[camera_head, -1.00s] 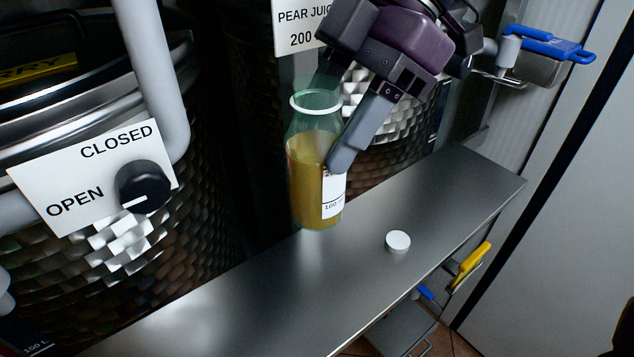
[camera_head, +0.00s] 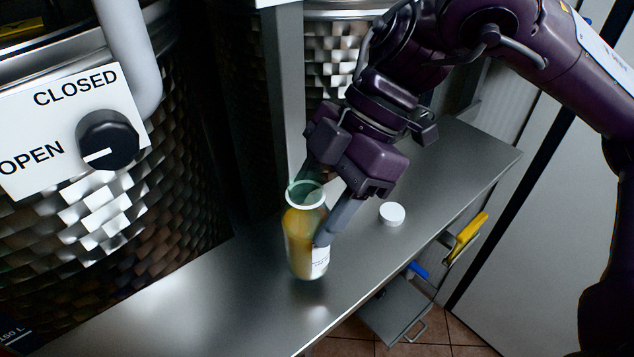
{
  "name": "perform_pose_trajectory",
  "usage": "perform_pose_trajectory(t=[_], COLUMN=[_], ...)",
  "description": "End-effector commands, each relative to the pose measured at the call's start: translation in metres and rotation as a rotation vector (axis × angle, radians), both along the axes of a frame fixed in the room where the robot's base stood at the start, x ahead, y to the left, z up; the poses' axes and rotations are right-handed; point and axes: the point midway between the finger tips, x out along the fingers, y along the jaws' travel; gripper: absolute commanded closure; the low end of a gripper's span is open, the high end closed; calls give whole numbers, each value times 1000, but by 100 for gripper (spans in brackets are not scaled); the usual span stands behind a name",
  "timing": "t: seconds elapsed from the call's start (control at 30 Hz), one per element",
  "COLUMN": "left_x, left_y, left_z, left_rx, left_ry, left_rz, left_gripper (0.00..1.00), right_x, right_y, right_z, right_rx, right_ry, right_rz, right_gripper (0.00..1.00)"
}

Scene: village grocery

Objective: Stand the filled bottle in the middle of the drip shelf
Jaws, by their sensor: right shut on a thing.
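The filled bottle (camera_head: 299,250) is clear glass with orange-yellow juice, a white label and an open, pale green-white rim. It is upright at the drip shelf (camera_head: 215,290), a long grey metal surface; I cannot tell whether its base touches the shelf. My right gripper (camera_head: 318,215) comes from the upper right and is shut on the bottle, one finger on its right side and the other partly hidden behind it. My left gripper is not in view.
A white cap (camera_head: 391,214) lies on the shelf right of the bottle. A dimpled steel tank (camera_head: 150,215) with a black knob (camera_head: 108,140) stands at left. A yellow-handled item (camera_head: 467,236) hangs at the front edge. The shelf's left part is bare.

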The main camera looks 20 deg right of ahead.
Motion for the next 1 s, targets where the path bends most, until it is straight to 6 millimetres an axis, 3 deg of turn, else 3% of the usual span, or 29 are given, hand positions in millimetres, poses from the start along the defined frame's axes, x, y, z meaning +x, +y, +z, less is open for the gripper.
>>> perform_pose_trajectory(t=[0.37, 0.83, 0.87, 1.0], left_x=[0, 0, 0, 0], left_y=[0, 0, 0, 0], left_z=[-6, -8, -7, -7], left_rx=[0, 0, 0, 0], left_ry=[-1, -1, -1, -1], left_rz=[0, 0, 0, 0], left_gripper=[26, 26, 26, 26], right_x=[0, 0, 0, 0], right_y=[0, 0, 0, 0], right_z=[-34, -40, -39, -39], right_rx=[2, 1, 0, 0], right_ry=[2, -1, 1, 1], right_rz=[0, -1, -1, -1], right_gripper=[100, 100, 44, 26])
